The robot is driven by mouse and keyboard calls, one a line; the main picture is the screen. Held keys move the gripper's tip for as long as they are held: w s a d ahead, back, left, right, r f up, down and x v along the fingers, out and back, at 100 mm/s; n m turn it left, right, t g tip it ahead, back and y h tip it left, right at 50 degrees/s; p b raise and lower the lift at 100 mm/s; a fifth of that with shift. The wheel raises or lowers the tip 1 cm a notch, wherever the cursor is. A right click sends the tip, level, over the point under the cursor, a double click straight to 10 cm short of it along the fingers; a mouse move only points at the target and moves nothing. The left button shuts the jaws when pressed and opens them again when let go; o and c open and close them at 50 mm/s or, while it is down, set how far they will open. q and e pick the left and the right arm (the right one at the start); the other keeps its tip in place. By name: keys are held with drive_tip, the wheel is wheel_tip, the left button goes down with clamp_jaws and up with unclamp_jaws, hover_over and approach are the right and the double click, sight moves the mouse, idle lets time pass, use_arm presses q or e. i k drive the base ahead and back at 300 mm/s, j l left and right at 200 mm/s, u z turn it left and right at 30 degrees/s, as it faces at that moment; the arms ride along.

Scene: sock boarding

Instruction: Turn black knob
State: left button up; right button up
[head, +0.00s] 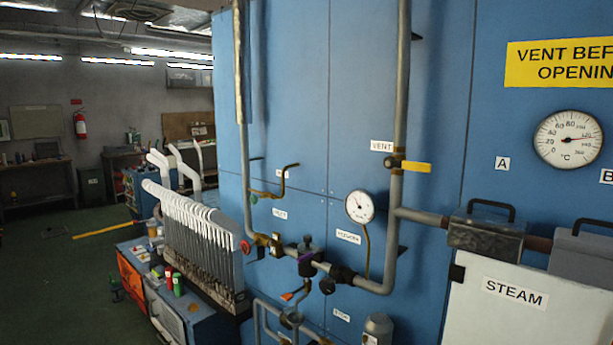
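A round black knob (327,286) sits just below the grey pipe, right of a purple-banded valve body (307,257). A small dark fitting (308,242) stands on top of that valve body. I cannot tell which of these dark parts is the task's knob. Neither of my grippers shows in the head view.
The pipes run along a blue panel (290,90). Nearby are a red knob (246,247), a yellow lever (416,168) by the VENT label, a small gauge (360,206) and a white STEAM panel (540,325). A rack of white forms (195,235) stands left.

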sight(327, 286)
drive_tip(key=i+u, duration=0.45)
drive_tip(key=i+l+u, duration=0.4)
drive_tip(key=j, duration=0.1)
